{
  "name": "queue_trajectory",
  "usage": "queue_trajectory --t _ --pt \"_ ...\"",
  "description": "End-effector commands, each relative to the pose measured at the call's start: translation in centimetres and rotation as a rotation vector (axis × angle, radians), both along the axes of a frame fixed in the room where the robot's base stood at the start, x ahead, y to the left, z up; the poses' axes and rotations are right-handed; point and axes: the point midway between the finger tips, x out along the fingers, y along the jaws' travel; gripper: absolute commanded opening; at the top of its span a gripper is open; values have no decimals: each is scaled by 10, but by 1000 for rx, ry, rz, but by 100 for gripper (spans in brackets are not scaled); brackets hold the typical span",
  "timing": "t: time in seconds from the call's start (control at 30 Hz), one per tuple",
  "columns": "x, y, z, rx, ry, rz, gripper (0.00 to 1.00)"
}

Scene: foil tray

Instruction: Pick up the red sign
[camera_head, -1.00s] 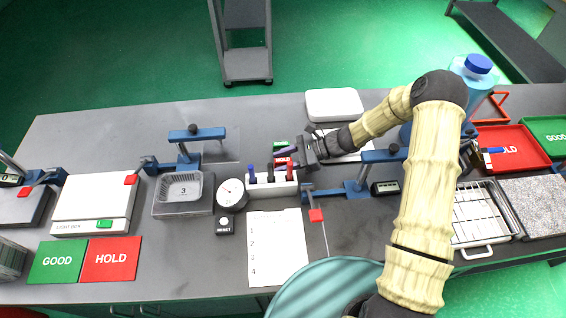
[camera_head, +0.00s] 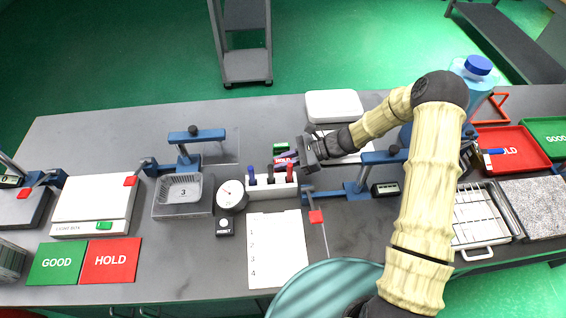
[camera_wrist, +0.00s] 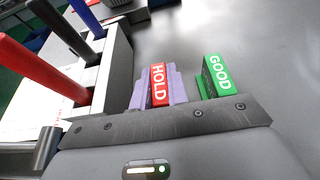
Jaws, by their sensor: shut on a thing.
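The small red sign (camera_wrist: 159,84) reading HOLD stands between the pale purple fingers of my gripper (camera_wrist: 158,88) in the wrist view. The fingers are shut on it from both sides. In the head view the red sign (camera_head: 284,160) shows at the tip of my gripper (camera_head: 289,158), just behind the pen holder. Its lower part is hidden by the gripper in the wrist view.
A small green GOOD sign (camera_wrist: 219,75) stands close beside, to the right in the wrist view. A white holder (camera_head: 272,191) with blue, black and red pens is close on the other side. A blue clamp stand (camera_head: 356,188) is to the right.

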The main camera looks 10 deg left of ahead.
Motion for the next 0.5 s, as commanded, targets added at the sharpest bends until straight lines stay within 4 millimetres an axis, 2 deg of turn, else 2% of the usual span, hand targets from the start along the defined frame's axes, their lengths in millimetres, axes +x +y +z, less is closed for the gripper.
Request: queue_trajectory --t 0.17,0.5 --pt "1 0 19 1 -4 1 0" --pt "0 -1 79 -1 -4 0 0"
